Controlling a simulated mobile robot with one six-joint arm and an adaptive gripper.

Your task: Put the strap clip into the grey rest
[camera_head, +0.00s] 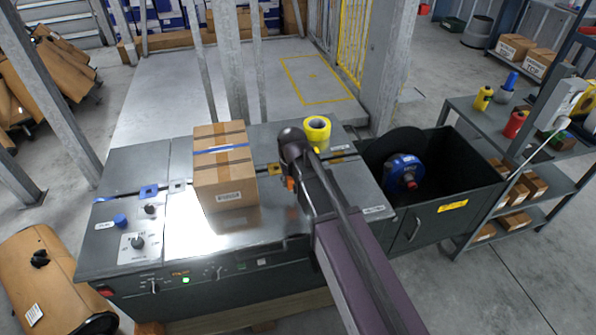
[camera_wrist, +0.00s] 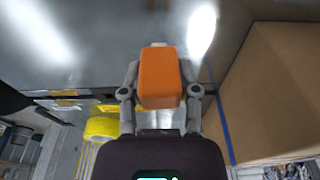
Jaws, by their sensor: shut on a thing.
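My gripper (camera_wrist: 160,90) is shut on an orange block, which I take for the strap clip (camera_wrist: 160,75), and holds it between both fingers. In the head view a bit of the orange clip (camera_head: 290,183) shows below my wrist, right of the carton; my arm hides most of my gripper there. A small grey square, likely the grey rest (camera_head: 178,186), lies on the metal bench top left of the carton, beside a blue square (camera_head: 149,191). The grey rest cannot be made out in the wrist view.
A tall carton (camera_head: 222,175) with a blue strap stands between my gripper and the grey rest; it also fills the right of the wrist view (camera_wrist: 275,95). A yellow tape roll (camera_head: 317,128) stands behind my wrist. Knobs (camera_head: 138,242) sit at the bench's left.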

